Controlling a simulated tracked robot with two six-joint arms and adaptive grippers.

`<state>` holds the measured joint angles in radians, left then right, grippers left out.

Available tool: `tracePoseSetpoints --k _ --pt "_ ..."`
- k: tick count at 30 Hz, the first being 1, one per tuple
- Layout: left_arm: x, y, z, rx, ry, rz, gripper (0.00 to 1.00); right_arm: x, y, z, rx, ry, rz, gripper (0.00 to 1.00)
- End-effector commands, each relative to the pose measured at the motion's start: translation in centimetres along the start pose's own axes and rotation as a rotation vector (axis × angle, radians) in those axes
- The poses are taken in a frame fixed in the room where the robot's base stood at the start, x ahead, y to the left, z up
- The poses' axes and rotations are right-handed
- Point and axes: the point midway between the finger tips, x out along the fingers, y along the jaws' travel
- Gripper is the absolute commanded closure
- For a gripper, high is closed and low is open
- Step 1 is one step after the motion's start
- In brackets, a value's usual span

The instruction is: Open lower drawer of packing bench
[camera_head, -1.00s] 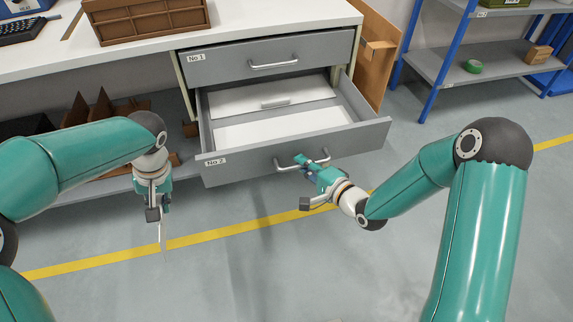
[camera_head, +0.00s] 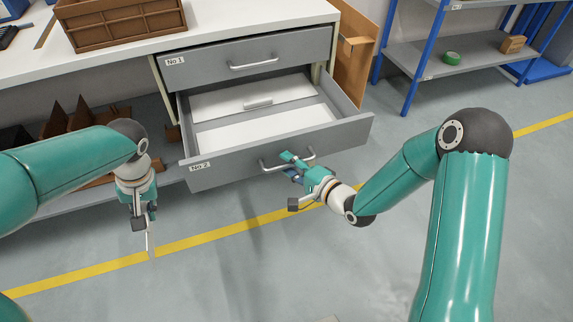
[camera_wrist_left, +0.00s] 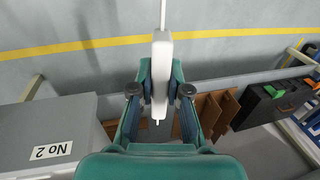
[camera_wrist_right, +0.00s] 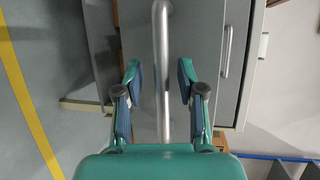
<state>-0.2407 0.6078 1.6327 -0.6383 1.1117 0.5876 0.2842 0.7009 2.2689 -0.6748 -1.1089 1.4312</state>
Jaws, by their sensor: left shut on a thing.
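The lower drawer (camera_head: 240,165), labelled No 2, is pulled well out from the bench (camera_head: 120,50). White flat contents (camera_head: 265,130) and a second, smaller handle show inside it. My right gripper (camera_head: 291,166) is at the drawer's bar handle (camera_head: 265,165). In the right wrist view the handle (camera_wrist_right: 162,70) runs between the spread fingers, with a gap on both sides. My left gripper (camera_head: 145,215) hangs left of the drawer, shut on a slim white object with a thin rod (camera_wrist_left: 161,70), which points downward.
The upper drawer (camera_head: 250,55), labelled No 1, is closed above. A brown tray (camera_head: 120,25) stands on the bench top. Brown dividers (camera_head: 75,120) sit on the low shelf at left. A blue-post rack (camera_head: 450,60) stands at right. The floor in front is clear.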

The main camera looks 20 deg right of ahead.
Motion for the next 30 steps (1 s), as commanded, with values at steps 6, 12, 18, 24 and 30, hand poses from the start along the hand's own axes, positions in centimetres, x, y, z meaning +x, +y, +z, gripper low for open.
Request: tracePoseSetpoints --k 6,12,18,24,30 --pt "0.0 0.0 0.0 -0.001 0.000 0.000 1.00 -3.0 0.1 -0.1 0.003 0.003 0.002 0.61" --pt "0.0 -0.1 0.0 -0.001 0.000 0.000 1.00 -5.9 0.1 -0.1 0.001 0.002 0.002 0.61" --pt "0.0 -0.1 0.0 -0.002 0.000 0.000 1.00 -7.0 0.2 0.1 0.001 -0.001 0.003 0.61" --pt "0.0 -0.1 0.0 -0.002 0.000 0.000 1.00 -7.0 0.2 0.1 0.001 -0.002 0.003 0.61" --pt "0.0 -0.1 0.0 -0.002 0.000 0.000 1.00 -7.0 0.2 0.1 0.001 -0.002 0.003 0.61"
